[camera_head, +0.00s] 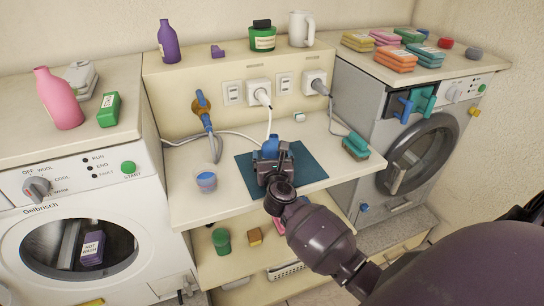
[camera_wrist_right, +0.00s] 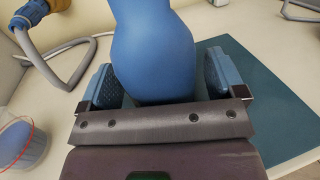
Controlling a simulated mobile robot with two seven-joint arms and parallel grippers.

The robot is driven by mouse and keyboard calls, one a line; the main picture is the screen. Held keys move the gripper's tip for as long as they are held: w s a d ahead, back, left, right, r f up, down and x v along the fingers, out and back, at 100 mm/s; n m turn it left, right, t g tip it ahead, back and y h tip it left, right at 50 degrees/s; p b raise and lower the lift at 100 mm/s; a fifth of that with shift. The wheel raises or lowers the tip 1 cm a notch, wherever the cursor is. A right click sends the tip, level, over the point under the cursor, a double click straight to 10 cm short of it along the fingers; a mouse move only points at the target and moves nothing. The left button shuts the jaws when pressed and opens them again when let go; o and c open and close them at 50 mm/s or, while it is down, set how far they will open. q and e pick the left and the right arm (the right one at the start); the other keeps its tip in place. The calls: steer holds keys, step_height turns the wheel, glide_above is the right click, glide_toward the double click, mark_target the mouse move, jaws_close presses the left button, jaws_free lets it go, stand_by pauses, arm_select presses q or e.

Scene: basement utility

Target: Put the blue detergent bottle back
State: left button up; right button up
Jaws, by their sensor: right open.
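The blue detergent bottle (camera_head: 271,145) stands on a dark teal mat (camera_head: 310,167) on the middle counter, mostly hidden behind my right gripper in the head view. In the right wrist view the blue bottle (camera_wrist_right: 153,50) fills the middle, its top cut off by the frame. My right gripper (camera_head: 272,160) is open, its blue-padded fingers (camera_wrist_right: 160,82) on either side of the bottle. Gaps seem to show between pads and bottle, more clearly on the right. My left gripper is not in view.
A purple bottle (camera_head: 168,41), green tub (camera_head: 262,38) and white mug (camera_head: 301,29) stand on the raised ledge behind. A white cable (camera_head: 268,115) hangs behind the bottle.

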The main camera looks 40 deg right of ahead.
steer(key=shift+r, duration=0.2)
steer(key=s+a+f+n+t+y, duration=0.15)
steer(key=s+a+n, duration=0.25)
steer(key=s+n, duration=0.4)
steer(key=s+a+n+t+y, duration=0.25)
steer(key=s+a+n, duration=0.25)
steer(key=s+n, duration=0.25)
steer(key=s+f+n+g+y, duration=0.2)
steer(key=s+f+n+g, duration=0.2)
steer(key=n, duration=0.9)
steer(key=s+a+f+n+g+y, duration=0.1)
steer(key=s+f+n+g, duration=0.3)
steer(key=s+f+n, duration=0.7)
steer(key=n+y, duration=0.1)
steer(key=n, duration=0.2)
steer(key=shift+f+g, duration=0.35)
steer(key=shift+g, duration=0.05)
